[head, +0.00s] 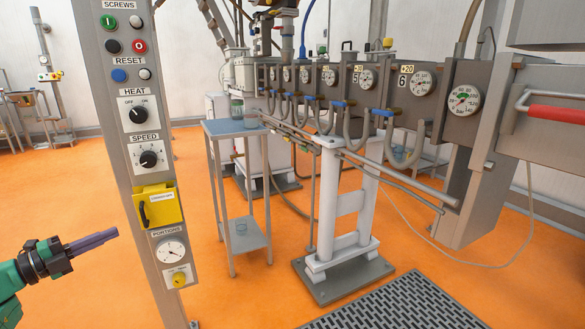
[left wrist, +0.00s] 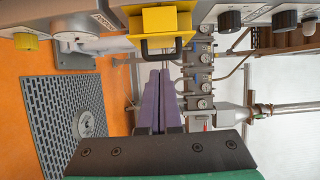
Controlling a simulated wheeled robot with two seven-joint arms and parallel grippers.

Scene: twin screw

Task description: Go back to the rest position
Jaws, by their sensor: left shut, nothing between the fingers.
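My left gripper (head: 112,235) comes in at the lower left of the head view, with a green arm and purple fingers. Its fingers are shut together with nothing between them. It is left of the control post (head: 128,170) and apart from it. In the left wrist view the purple fingers (left wrist: 158,78) are side by side and point toward the yellow box (left wrist: 160,28) with its dark handle. My right gripper is in neither view.
The post carries buttons, a HEAT knob (head: 138,114), a SPEED knob (head: 149,159), the yellow box (head: 159,206) and a PORTIONS dial (head: 171,251). Behind it stand a small table (head: 233,128) and the screw machine with gauges. A floor grate (head: 400,305) lies in front.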

